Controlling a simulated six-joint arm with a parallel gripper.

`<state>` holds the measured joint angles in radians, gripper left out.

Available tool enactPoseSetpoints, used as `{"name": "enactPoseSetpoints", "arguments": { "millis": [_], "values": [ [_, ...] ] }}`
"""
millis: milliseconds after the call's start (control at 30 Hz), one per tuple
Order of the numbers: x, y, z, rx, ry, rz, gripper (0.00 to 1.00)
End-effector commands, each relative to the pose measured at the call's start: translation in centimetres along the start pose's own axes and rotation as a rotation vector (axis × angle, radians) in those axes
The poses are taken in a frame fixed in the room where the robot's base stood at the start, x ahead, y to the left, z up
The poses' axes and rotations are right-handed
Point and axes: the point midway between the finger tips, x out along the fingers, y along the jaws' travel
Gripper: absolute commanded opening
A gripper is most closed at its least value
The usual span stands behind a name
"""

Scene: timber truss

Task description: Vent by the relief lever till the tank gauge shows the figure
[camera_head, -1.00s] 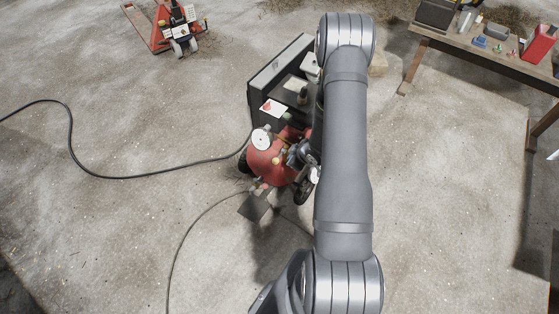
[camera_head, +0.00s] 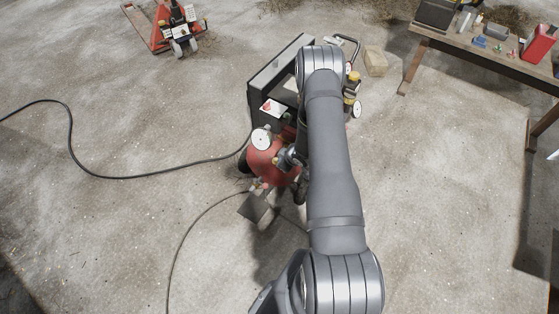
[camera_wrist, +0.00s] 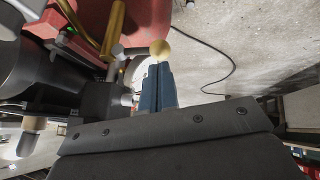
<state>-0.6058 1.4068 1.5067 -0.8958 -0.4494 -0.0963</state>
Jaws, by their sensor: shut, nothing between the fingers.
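The red tank (camera_head: 266,160) stands left of my arm, and part of it shows in the wrist view (camera_wrist: 150,14). A round white gauge (camera_head: 261,138) sits on top of it; its reading is too small to make out. In the wrist view my gripper (camera_wrist: 158,68) is shut and empty, its blue fingers side by side. A brass ball knob (camera_wrist: 160,48) is right at the fingertips; I cannot tell whether they touch. A grey rod (camera_wrist: 132,50) runs to the knob from the left, near a brass pipe (camera_wrist: 114,26). My arm hides part of the tank fittings.
A dark cabinet (camera_head: 262,88) stands behind the tank. Another gauge (camera_head: 357,110) shows right of my arm. A black hose (camera_head: 85,170) crosses the floor. A workbench (camera_head: 470,45) and a red pallet truck (camera_head: 150,28) stand further back. Floor is open on both sides.

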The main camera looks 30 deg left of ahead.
Motion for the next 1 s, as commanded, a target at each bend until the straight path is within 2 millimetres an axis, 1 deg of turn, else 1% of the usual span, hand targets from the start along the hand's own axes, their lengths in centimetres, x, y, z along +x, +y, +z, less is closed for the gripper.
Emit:
{"name": "enactPoseSetpoints", "arguments": {
  "millis": [33, 100, 233, 400, 767, 867, 1000],
  "values": [
    [0.9, -0.1, 0.0, -0.001, 0.000, -0.001, 0.00],
    [1.8, -0.1, 0.0, -0.001, -0.001, -0.001, 0.00],
    [2.9, 0.0, 0.1, -0.001, -0.002, 0.000, 0.00],
    [3.5, 0.0, 0.0, 0.000, -0.002, 0.000, 0.00],
    [3.6, -0.1, 0.1, 0.000, -0.002, -0.001, 0.00],
    [4.2, -0.6, 0.5, 0.000, -0.001, -0.001, 0.00],
    [5.5, -1.5, 1.4, 0.000, 0.000, -0.002, 0.00]
  ]
}}
